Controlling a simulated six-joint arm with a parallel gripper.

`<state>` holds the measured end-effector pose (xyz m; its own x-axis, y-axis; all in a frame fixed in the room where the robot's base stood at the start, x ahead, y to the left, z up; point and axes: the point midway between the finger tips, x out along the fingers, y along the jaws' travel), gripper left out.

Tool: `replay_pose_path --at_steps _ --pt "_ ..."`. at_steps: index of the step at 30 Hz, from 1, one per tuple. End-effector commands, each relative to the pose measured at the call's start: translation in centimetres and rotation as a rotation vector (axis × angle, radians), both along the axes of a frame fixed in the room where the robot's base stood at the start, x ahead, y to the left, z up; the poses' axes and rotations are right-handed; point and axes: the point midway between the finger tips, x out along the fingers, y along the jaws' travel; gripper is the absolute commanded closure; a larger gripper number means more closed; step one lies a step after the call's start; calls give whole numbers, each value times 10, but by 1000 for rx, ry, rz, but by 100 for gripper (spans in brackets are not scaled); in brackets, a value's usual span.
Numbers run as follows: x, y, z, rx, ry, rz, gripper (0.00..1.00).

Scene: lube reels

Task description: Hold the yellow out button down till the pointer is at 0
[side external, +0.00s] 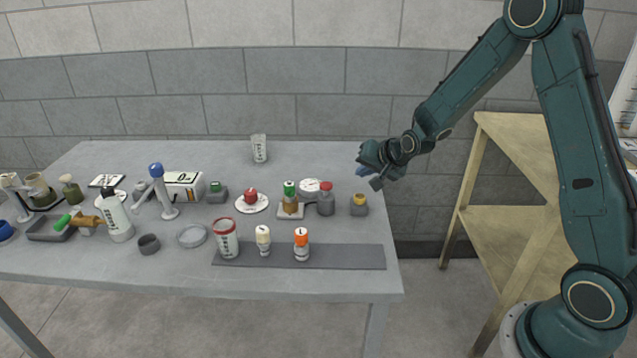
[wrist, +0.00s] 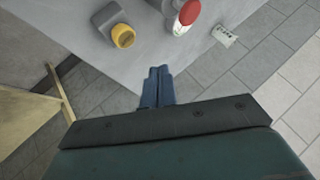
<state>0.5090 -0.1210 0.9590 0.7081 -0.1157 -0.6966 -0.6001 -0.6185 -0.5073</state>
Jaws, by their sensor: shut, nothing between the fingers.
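The yellow button (side external: 359,199) sits on a small grey block near the table's right edge. It also shows in the wrist view (wrist: 122,35), at the upper left. My gripper (side external: 376,183) is shut and empty, above the table's right edge and apart from the button, a little to its right. In the wrist view, the blue fingertips (wrist: 159,72) are together, with the button ahead of them to the left.
A green-topped bottle (side external: 289,197) stands left of the dial. A red button on a white plate (side external: 251,201) is farther left. A dark mat (side external: 345,257) with bottles lies in front. Several other items fill the table's left.

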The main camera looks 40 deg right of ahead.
Motion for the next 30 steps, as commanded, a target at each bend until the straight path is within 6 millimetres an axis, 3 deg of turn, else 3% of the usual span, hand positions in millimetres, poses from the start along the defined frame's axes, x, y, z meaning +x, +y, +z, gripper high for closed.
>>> replay_pose_path --at_steps 13,30 --pt "-1 0 -40 2 2 0 100" --pt "0 0 -44 0 0 0 100"
